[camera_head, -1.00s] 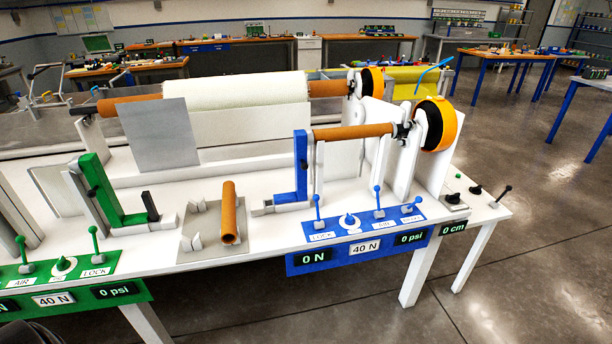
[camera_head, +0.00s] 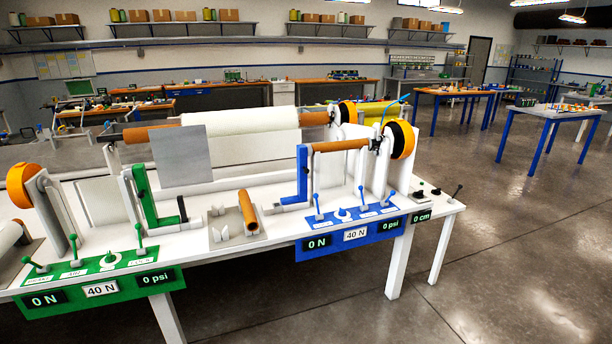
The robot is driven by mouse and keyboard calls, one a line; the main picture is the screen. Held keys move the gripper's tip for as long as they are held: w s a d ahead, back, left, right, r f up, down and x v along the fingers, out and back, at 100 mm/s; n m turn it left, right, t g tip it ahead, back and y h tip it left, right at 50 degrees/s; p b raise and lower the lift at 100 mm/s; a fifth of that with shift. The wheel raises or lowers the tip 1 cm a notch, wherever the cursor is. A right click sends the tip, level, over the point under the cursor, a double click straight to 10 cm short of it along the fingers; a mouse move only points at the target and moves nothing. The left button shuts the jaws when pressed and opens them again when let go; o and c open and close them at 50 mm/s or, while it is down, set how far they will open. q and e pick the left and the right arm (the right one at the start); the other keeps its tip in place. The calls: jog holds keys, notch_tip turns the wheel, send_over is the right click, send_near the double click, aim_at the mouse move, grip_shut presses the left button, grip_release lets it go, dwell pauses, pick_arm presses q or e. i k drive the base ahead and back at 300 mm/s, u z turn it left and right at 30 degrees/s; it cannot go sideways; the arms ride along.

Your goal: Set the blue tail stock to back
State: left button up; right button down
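The blue tail stock (camera_head: 302,174) stands on the white machine table, an upright blue post with a foot reaching left. Its top meets the left end of a brown core tube (camera_head: 340,145), whose right end is at the chuck by the orange and black wheel (camera_head: 400,139). The blue control panel (camera_head: 352,236) at the table's front edge has several blue levers (camera_head: 361,194) and reads 0 N, 40 N and 0 psi. A green tail stock (camera_head: 146,197) stands further left. Neither of my grippers is in view.
A loose brown tube (camera_head: 247,212) lies on a grey holder (camera_head: 219,241) between the tail stocks. The green panel (camera_head: 101,289) is at the front left. Open floor (camera_head: 500,270) lies to the right. Other workbenches (camera_head: 468,96) stand behind.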

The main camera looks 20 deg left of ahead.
aim_at(303, 151)
jog(key=z, duration=0.55)
jog(key=i, duration=1.85)
jog(key=u, duration=0.55)
